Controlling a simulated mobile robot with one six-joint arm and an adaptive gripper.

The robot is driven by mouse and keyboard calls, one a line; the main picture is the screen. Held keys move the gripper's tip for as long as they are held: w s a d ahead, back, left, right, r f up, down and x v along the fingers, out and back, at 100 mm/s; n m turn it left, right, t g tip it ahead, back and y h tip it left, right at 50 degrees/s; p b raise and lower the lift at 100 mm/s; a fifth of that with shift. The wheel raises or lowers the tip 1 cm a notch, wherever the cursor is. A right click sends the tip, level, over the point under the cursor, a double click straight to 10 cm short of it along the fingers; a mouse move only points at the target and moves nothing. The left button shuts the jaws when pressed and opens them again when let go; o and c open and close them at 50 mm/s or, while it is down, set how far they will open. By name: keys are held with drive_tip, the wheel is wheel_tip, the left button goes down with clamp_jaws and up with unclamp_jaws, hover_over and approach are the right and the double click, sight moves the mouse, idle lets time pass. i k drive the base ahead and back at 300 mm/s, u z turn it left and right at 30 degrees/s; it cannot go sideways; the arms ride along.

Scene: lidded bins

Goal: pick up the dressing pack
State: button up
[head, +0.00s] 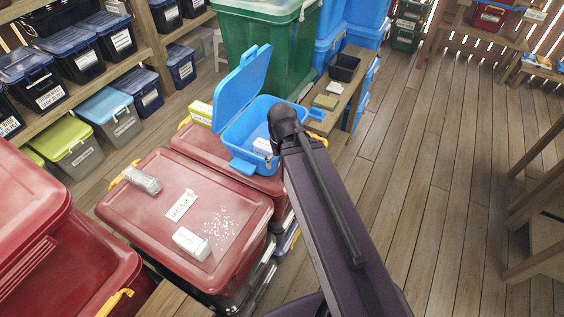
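I cannot tell for sure which item is the dressing pack. A greyish-white wrapped packet (142,180) lies at the far left of a closed red lid (140,215). A white box or bottle-like item (191,243) lies on its side near the lid's front, beside scattered small white pieces (219,226). Another small white item (263,146) sits in an open blue bin (240,132), partly hidden by the bin's wall. My dark purple arm reaches up from the bottom, its joint at the blue bin's right side. My gripper does not show.
A label reading like "first aid" (180,205) is on the red lid. A large green bin (262,50) is behind. Shelves of lidded bins line the left. Wooden floor (430,170) is open at right.

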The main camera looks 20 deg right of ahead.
sight(197, 248)
drive_tip(key=u, duration=1.2)
